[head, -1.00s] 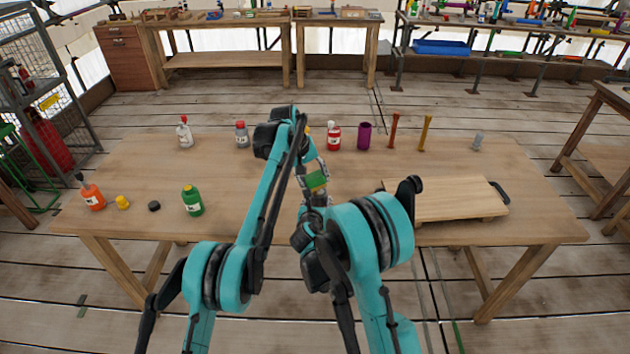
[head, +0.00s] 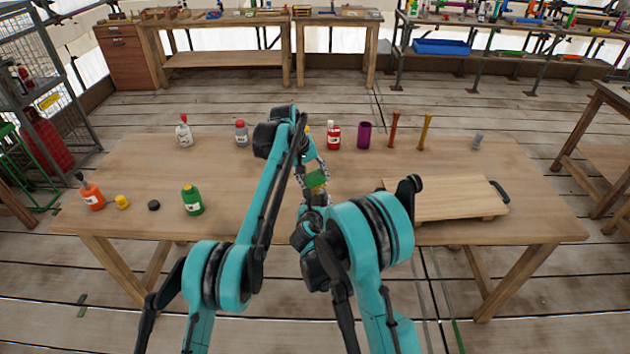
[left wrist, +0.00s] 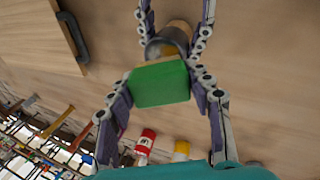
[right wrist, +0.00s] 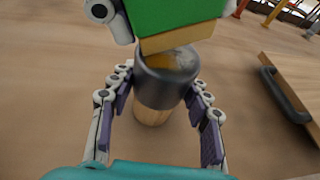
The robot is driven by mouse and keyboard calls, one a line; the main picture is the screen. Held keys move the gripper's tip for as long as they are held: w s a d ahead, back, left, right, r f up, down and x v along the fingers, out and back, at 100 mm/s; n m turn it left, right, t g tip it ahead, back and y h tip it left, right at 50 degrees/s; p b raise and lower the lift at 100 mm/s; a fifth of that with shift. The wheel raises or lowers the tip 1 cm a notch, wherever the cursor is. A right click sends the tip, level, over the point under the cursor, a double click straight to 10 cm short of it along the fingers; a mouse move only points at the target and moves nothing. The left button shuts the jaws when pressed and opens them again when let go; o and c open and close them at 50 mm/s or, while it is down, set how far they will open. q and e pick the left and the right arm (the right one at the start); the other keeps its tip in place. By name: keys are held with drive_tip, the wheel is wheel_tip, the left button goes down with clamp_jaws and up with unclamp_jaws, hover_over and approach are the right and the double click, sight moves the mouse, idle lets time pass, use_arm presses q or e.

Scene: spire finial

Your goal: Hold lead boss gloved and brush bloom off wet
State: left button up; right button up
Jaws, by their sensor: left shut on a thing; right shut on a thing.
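The lead boss is a dark grey cylinder on a pale wooden lower part, with a yellowish patch on its top; it shows in the right wrist view (right wrist: 160,85) and the left wrist view (left wrist: 170,38). My right gripper (right wrist: 160,100) is shut around it and holds it upright. A green brush block with a tan underside (right wrist: 180,20) is over the boss's top; I cannot tell whether they touch. My left gripper (left wrist: 160,90) is shut on this block, which also shows in the head view (head: 316,179). No glove is visible on either gripper.
A board with a dark handle (head: 445,200) lies at the table's right. A green bottle (head: 192,200), an orange bottle (head: 92,197), a yellow jar (head: 122,202) and a black puck (head: 154,205) stand left. A red bottle (head: 333,137) and purple cup (head: 364,135) stand behind the grippers.

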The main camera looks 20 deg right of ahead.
use_arm(q)
drive_tip(key=shift+s, duration=1.05)
drive_tip(key=shift+w+f, duration=0.1)
drive_tip(key=shift+w, duration=1)
drive_tip(key=shift+s, duration=0.6)
drive_tip(key=a+r, duration=0.5)
drive_tip(key=r, duration=0.2)
drive_tip(key=shift+r, duration=0.1)
